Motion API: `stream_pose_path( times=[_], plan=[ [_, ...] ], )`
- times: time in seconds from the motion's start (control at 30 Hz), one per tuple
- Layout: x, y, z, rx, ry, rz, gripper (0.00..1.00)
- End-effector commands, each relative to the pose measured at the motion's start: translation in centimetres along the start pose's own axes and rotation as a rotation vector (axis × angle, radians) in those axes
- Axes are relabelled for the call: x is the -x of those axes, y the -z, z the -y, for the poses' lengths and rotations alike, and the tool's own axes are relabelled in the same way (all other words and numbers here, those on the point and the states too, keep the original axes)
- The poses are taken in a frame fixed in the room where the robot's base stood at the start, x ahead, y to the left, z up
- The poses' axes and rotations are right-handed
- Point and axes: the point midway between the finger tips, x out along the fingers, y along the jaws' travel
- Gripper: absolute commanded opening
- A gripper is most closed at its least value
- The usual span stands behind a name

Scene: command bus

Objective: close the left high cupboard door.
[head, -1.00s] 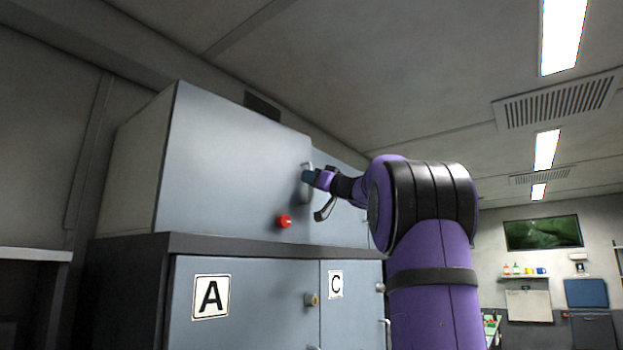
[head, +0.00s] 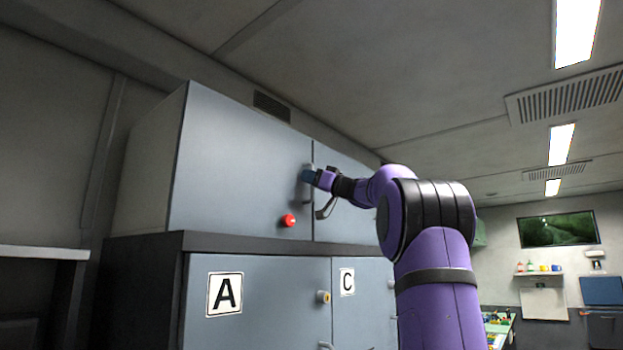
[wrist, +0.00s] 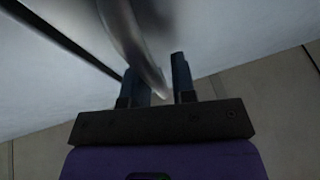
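The left high cupboard door (head: 235,165) is a plain blue-grey panel in the upper middle of the head view. It looks level or nearly level with the right high door (head: 345,205), with a thin dark seam between them. Its curved metal handle (head: 307,192) is near its right edge and also shows in the wrist view (wrist: 128,35). My gripper (head: 309,176) is at this handle. In the wrist view its two dark fingers (wrist: 160,82) stand a narrow gap apart with the handle between them. The handle partly hides the left finger.
A red round knob (head: 290,220) is on the door's lower part. A ceiling vent (head: 271,106) is above. The right high door's curved handle (head: 326,208) is close to my wrist.

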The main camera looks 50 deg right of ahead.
Motion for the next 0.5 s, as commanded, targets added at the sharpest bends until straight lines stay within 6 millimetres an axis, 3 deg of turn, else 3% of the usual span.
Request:
stream_pose_path(
  times=[0.27, 0.5],
  plan=[
    [0.2, -0.2, -0.3, -0.002, -0.006, 0.001, 0.37],
    [3.1, 0.0, -0.2, -0.001, -0.007, 0.001, 0.37]
  ],
)
